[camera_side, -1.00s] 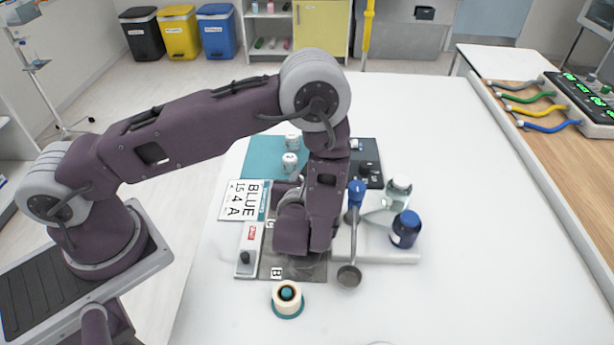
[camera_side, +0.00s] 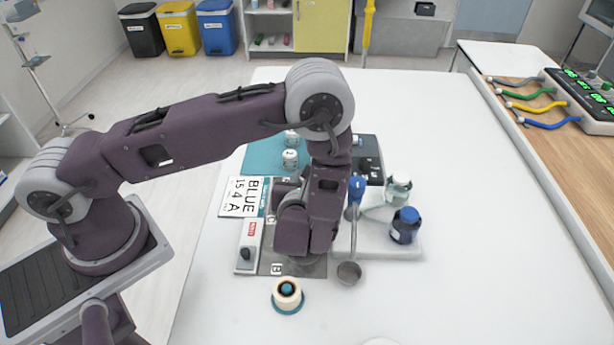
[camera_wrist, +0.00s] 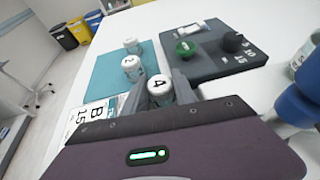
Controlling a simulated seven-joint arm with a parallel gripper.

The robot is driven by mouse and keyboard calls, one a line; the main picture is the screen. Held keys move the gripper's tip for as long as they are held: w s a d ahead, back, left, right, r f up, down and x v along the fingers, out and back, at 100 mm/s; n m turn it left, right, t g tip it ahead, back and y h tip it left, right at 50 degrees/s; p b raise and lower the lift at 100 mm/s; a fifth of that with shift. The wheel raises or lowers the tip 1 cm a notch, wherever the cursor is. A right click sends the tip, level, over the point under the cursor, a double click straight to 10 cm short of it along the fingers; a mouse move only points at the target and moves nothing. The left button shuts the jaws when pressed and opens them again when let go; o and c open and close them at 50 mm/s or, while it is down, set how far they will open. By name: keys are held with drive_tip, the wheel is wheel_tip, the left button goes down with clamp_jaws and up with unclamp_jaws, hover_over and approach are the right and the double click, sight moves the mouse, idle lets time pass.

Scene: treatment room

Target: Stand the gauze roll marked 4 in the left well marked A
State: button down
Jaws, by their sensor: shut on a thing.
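The gauze roll marked 4 (camera_wrist: 159,86) is white and sits between the two fingers of my gripper (camera_wrist: 160,92) in the wrist view, its marked end facing the camera. My gripper is shut on it. In the side view my wrist hides the roll and the fingers. A grey plate (camera_side: 311,268) lies under my wrist, with a B label (camera_side: 277,268) at its front edge and a C label farther back. The well marked A is not visible; my arm covers much of the plate. I cannot tell whether the roll touches the plate.
A roll marked 2 (camera_wrist: 132,66) and another roll (camera_wrist: 131,45) stand on the teal mat (camera_wrist: 105,75). A card (camera_side: 240,197) reads BLUE, 15, 4, A. The table's right side is clear.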

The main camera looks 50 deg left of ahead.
drive_tip(key=shift+r, duration=0.1)
drive_tip(key=shift+r, duration=0.7)
drive_tip(key=shift+f, duration=0.8)
idle(0.3)
drive_tip(key=c, duration=1.3)
unclamp_jaws()
drive_tip(key=shift+v, duration=5.55)
drive_tip(key=shift+w, duration=0.1)
